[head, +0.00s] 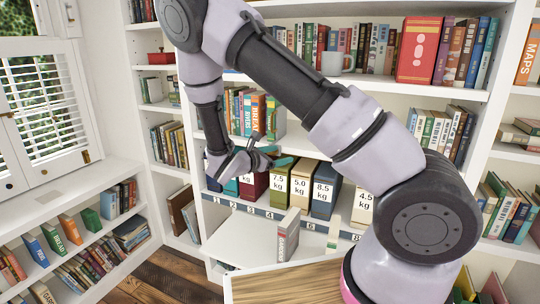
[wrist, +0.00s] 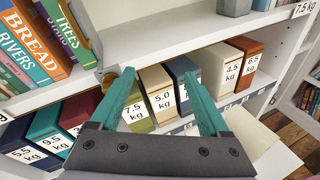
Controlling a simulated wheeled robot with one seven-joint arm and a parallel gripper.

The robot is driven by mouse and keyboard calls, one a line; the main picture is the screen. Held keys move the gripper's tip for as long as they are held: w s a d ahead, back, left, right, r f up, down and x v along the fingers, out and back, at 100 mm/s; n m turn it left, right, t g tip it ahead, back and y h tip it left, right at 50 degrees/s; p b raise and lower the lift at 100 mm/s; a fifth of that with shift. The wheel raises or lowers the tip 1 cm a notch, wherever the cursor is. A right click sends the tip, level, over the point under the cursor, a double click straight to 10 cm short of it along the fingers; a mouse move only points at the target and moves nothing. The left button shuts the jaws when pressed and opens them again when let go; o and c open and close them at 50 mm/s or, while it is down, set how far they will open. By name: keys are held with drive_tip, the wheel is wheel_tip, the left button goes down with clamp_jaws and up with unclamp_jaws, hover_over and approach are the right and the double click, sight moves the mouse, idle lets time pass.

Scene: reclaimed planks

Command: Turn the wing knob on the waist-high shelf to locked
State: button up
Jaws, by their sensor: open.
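My gripper (wrist: 159,75) is open, its two teal fingers spread and nothing seen between them but the shelf behind. In the head view my gripper (head: 262,160) hangs in front of the bookcase, at the level of the row of weight boxes. A small brass-brown piece (wrist: 109,77) shows just left of the left fingertip in the wrist view, at the white shelf's (wrist: 170,40) edge. It may be the wing knob, but its wings and setting cannot be made out. I cannot pick out the knob in the head view, where my arm and gripper cover part of the shelf.
Boxes marked in kg, such as the 5.0 kg box (head: 301,184), stand in a row behind a numbered edge. Books (wrist: 30,50) stand close left of the gripper. A pale panel (head: 255,254) juts out below. A wooden top (head: 290,284) lies in front.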

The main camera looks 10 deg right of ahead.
sight(271, 153)
drive_tip(key=w+a+f+n+t+y, duration=0.2)
drive_tip(key=w+a+f+n+t, duration=0.1)
drive_tip(key=a+f+n+t, duration=0.3)
drive_tip(key=shift+n+g, duration=0.4)
drive_tip(key=x, duration=0.6)
drive_tip(key=r+x, duration=0.1)
drive_tip(key=x, duration=0.3)
drive_tip(key=shift+w+a+r, duration=0.15)
drive_tip(key=shift+w+a, duration=0.05)
drive_tip(key=shift+w, duration=0.05)
clamp_jaws()
